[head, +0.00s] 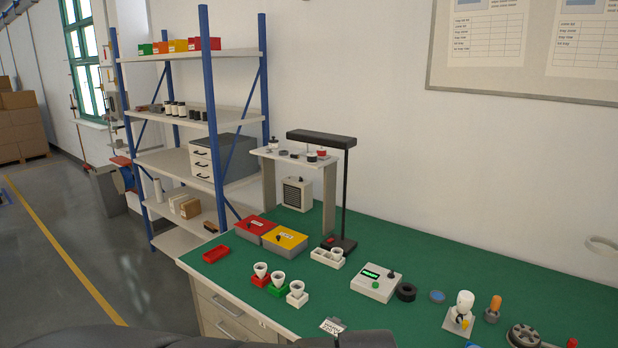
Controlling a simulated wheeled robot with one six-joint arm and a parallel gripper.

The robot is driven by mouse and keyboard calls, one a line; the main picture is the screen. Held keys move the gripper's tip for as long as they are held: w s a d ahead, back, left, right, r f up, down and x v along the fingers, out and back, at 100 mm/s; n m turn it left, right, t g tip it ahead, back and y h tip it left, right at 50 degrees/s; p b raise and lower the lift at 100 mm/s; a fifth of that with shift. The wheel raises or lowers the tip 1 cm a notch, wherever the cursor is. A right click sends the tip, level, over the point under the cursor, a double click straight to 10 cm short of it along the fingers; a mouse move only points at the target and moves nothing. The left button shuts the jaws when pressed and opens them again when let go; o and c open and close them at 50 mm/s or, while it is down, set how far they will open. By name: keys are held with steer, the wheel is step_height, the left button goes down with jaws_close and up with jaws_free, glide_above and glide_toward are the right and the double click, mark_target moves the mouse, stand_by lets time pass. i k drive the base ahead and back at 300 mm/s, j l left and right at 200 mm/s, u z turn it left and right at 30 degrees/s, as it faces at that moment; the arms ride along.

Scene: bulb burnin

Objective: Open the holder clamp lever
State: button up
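A holder with a pale square base (449,323) stands on the green bench at the lower right. A white bulb (465,300) is upright in it. A small yellow and dark part (463,321) shows at the front of the holder; it may be the clamp lever, but it is too small to tell its position. Just right of the holder stands a separate orange-topped piece (495,303) on a dark foot. My gripper is not in view.
A grey box with a green display (376,282) and a black ring (406,292) stand left of the holder. A blue disc (437,296) lies between. A dark round part (524,336) is at right. White cups (297,289) on coloured bases stand near the front edge. A black lamp (345,190) rises behind.

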mark_target(465, 323)
steer(key=k+j, duration=0.25)
steer(key=i+l+z, duration=0.65)
steer(key=i+l, duration=0.05)
steer(key=i, duration=0.05)
